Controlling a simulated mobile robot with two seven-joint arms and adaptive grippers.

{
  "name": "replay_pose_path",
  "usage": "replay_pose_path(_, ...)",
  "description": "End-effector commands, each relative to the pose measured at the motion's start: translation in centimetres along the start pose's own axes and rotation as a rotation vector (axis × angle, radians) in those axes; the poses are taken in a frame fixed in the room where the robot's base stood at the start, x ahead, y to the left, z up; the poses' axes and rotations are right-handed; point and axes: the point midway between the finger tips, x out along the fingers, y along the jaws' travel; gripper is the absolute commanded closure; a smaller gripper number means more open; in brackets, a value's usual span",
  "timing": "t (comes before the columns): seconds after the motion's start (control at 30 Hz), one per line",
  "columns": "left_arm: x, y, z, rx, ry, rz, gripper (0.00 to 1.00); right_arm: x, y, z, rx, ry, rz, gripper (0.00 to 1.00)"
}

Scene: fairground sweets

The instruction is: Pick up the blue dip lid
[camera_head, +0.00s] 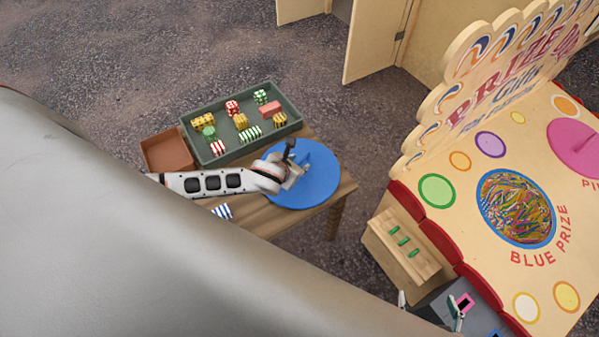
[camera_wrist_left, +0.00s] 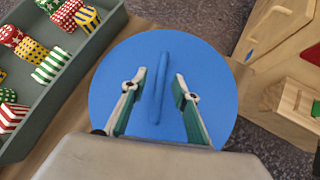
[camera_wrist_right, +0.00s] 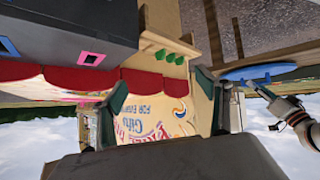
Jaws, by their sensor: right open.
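The blue dip lid (camera_head: 315,178) is a flat round disc on the right end of a small wooden table. In the left wrist view the lid (camera_wrist_left: 120,80) fills the middle, with a raised straight ridge (camera_wrist_left: 160,90) across it. My left gripper (camera_head: 292,160) is over the lid. It is open, with one finger on each side of the ridge and gaps visible; I cannot tell its exact height. My right gripper (camera_wrist_right: 160,100) is open and empty, away from the lid. The lid's edge (camera_wrist_right: 255,73) shows at the right of the right wrist view.
A grey-green tray (camera_head: 223,155) of patterned sweets borders the lid's back left, beside a brown box (camera_head: 167,152). A wooden stand with green pegs (camera_head: 405,242) and the prize counter (camera_head: 450,215) are to the right. Open ground separates table and counter.

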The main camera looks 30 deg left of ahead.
Motion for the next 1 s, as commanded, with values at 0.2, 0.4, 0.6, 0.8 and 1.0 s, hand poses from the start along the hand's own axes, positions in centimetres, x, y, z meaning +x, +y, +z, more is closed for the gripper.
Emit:
replay_pose_path(0.2, 1.9, -0.1, -0.1, -0.001, 0.001, -0.001, 0.70, 0.3, 0.4, -0.3, -0.009, 0.009, 0.008, 0.25)
replay_pose_path(0.4, 1.8, 0.0, 0.0, -0.001, 0.000, -0.001, 0.70, 0.3, 0.7, -0.7, -0.012, 0.015, 0.011, 0.25)
replay_pose_path(0.6, 1.8, 0.0, 0.0, -0.002, 0.000, -0.001, 1.00, 0.3, 0.7, -0.6, -0.012, 0.015, 0.011, 0.25)
replay_pose_path(0.8, 1.8, 0.0, 0.1, -0.002, -0.001, -0.001, 1.00, 0.3, 0.7, -0.5, -0.012, 0.014, 0.011, 0.25)
replay_pose_path(1.0, 1.5, 0.1, 0.4, -0.002, -0.003, 0.000, 1.00, 0.3, 0.7, -0.7, -0.012, 0.016, 0.011, 0.25)
